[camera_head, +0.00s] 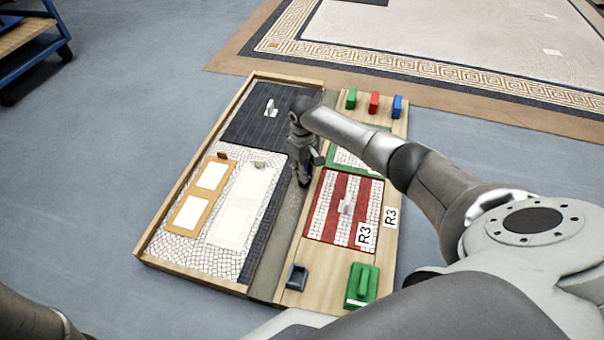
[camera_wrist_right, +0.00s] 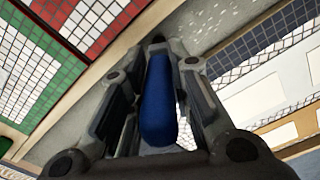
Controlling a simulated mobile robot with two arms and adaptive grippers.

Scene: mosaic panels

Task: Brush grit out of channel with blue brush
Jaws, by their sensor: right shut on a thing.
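The channel (camera_head: 269,272) is a narrow grey strip running between the left mosaic panel and the right-hand board. My left gripper is not in view.
The left panel (camera_head: 160,242) carries an orange frame (camera_head: 175,222) and a white frame (camera_head: 222,230). The right board has a red-and-white mosaic (camera_head: 325,215), a dark holder (camera_head: 296,277) and a green handled block (camera_head: 361,287). Small green, red and blue blocks (camera_head: 374,102) stand at its back.

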